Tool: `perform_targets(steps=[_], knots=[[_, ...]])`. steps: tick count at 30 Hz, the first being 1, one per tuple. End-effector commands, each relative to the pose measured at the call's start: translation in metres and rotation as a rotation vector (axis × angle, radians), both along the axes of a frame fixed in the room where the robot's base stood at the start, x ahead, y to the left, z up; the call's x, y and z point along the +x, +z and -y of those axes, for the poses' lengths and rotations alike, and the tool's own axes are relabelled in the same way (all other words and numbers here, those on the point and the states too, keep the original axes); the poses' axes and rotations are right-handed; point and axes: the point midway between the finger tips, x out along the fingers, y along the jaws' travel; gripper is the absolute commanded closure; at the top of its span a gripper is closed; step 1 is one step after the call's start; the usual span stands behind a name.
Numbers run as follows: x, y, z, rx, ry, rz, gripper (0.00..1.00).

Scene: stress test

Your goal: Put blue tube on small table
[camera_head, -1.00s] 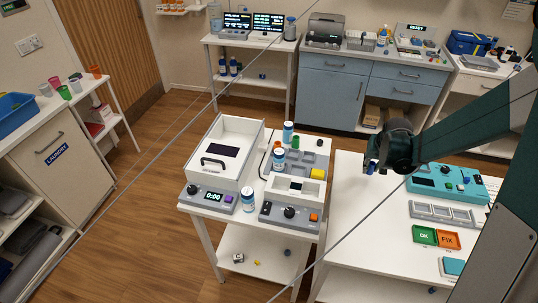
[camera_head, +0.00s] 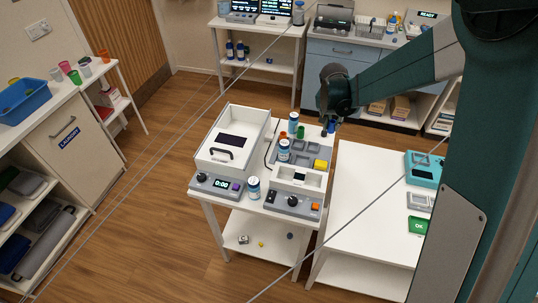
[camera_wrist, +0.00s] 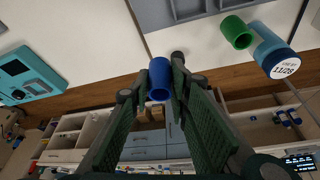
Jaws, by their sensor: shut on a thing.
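My gripper (camera_head: 328,122) is shut on the blue tube (camera_head: 332,127), just beyond the back right corner of the small white table (camera_head: 212,203) that carries the devices. In the wrist view the blue tube (camera_wrist: 159,77) sits between the fingertips (camera_wrist: 156,82), its open end facing the camera. The tube is held above the floor gap beside the table edge, apart from the tabletop as far as I can tell. Which of the white tables is the task's small table is not marked.
A green tube (camera_head: 300,132) and a white-blue bottle (camera_head: 293,122) stand near the back of that table. The larger white table (camera_head: 350,210) at right has clear room.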

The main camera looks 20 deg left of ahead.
Motion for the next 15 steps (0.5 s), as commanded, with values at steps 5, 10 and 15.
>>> perform_targets(steps=[5,10,15], knots=[[0.0,0.022,-0.035,-0.002,-0.045,0.011,0.91],[0.0,0.031,-0.053,-0.003,-0.074,0.018,0.91],[0.0,0.034,-0.058,-0.004,-0.085,0.021,0.91]])
